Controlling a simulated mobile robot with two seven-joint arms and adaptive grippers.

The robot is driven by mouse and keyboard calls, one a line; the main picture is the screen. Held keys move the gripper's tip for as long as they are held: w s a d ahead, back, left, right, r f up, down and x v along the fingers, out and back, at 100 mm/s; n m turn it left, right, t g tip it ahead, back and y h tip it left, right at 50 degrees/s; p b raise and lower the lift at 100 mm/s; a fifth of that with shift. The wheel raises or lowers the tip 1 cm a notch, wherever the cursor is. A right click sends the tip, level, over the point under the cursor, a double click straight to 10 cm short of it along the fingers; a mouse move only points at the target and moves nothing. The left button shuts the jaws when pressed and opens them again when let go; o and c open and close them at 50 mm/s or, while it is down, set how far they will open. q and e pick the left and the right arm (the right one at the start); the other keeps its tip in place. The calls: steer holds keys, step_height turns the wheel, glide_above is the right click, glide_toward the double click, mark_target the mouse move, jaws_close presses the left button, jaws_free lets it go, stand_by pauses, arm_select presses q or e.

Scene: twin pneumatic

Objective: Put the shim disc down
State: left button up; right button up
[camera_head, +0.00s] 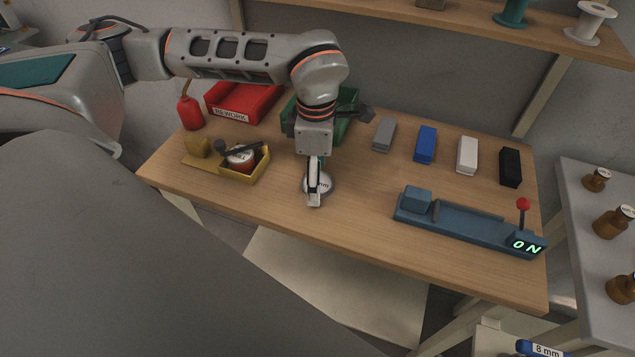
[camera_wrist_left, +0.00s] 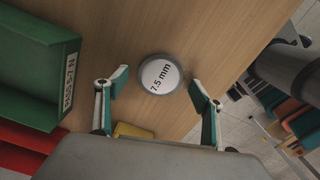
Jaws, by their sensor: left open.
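The shim disc (camera_head: 325,186) is a round grey disc with a white face, lying flat on the wooden table near its front edge. In the left wrist view the disc (camera_wrist_left: 160,75) reads "7.5 mm". My left gripper (camera_head: 314,198) points down over the disc and partly hides it in the head view. In the left wrist view its two fingers (camera_wrist_left: 160,87) are spread wide, one on each side of the disc, with visible gaps between. Nothing is held. My right gripper is not in view.
A green bin (camera_head: 349,124) and a red REWORK bin (camera_head: 243,99) stand behind. A yellow box (camera_head: 237,176) is to the left. A blue device (camera_head: 465,224) showing "ON" is to the right. Several coloured blocks line the back right. Table around the disc is clear.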

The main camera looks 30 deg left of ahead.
mark_target(333, 181)
arm_select(q)
steer(key=shift+f, duration=0.2)
stand_by(0.3)
steer(key=c, duration=1.3)
steer(key=r+m, duration=0.2)
steer(key=m, duration=0.2)
steer(key=w+d+r+m, duration=0.1)
steer(key=r+m, duration=0.2)
steer(key=w+r+m, duration=0.1)
steer(key=r+m, duration=0.1)
steer(key=m, duration=0.2)
steer(key=shift+d+r+m, duration=0.2)
steer(key=shift+d+m, duration=0.05)
steer(key=shift+m, duration=0.05)
steer(key=m, duration=0.2)
steer(key=f+m, duration=0.1)
steer(key=m, duration=0.1)
steer(key=w+f+m, duration=0.1)
steer(key=m, duration=0.1)
steer(key=shift+d+m, duration=0.4)
steer(key=m, duration=0.3)
steer(key=f+m, duration=0.1)
steer(key=m, duration=0.1)
steer(key=shift+w+d, duration=0.3)
steer(key=shift+w, duration=0.1)
